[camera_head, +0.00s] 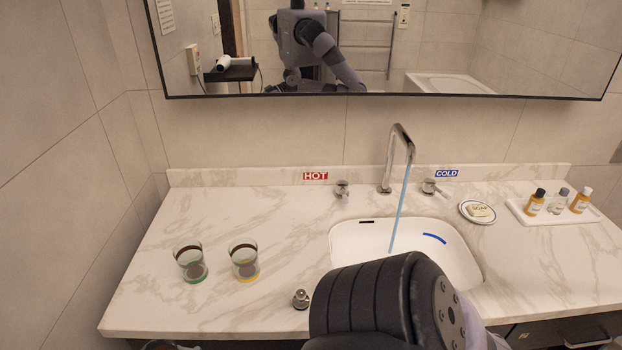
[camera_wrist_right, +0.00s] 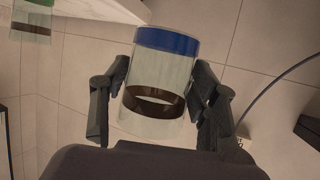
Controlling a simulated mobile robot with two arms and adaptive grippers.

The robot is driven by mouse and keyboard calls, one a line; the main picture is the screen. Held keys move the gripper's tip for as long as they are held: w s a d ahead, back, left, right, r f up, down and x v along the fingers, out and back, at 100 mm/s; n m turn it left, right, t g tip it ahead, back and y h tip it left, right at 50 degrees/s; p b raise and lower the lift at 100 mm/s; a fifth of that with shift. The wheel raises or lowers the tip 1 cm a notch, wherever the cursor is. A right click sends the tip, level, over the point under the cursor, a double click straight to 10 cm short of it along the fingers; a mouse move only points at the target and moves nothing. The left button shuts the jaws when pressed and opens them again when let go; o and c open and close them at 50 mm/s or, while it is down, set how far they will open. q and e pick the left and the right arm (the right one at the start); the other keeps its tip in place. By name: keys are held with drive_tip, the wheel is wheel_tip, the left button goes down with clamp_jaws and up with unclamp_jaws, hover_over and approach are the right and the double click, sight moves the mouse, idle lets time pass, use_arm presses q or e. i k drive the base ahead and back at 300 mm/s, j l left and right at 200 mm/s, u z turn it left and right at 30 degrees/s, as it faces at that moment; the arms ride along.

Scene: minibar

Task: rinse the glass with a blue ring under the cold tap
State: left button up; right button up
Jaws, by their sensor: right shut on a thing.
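The glass with a blue ring (camera_wrist_right: 160,85) is held between the fingers of my right gripper (camera_wrist_right: 162,68) in the right wrist view. Its blue band is at the top of that picture and a dark band near the other end. The spout (camera_head: 402,133) pours a stream of water (camera_head: 400,205) into the white basin (camera_head: 460,262). The cold tap handle (camera_head: 430,187) stands beside the COLD label (camera_head: 446,173). My left gripper is out of view.
A green-ringed glass (camera_head: 190,262) and a yellow-ringed glass (camera_head: 244,261) stand on the left counter. My right arm covers the basin's front. A metal knob (camera_head: 300,299), soap dish (camera_head: 477,212) and bottle tray (camera_head: 515,207) are also on the counter. A blue curved mark (camera_head: 434,239) shows in the basin.

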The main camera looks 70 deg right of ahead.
sight(429, 185)
drive_tip(key=k+l+z, duration=0.1)
drive_tip(key=k+l, duration=0.25)
drive_tip(key=k+l+z, duration=0.1)
drive_tip(key=k+l, duration=0.25)
drive_tip(key=k+l+z, duration=0.1)
drive_tip(key=k+l, duration=0.2)
drive_tip(key=l, duration=0.15)
drive_tip(key=k+l+z, duration=0.1)
drive_tip(key=k+l, duration=0.25)
drive_tip(key=k+l+z, duration=0.1)
drive_tip(key=k+l, duration=0.2)
drive_tip(key=l, duration=0.25)
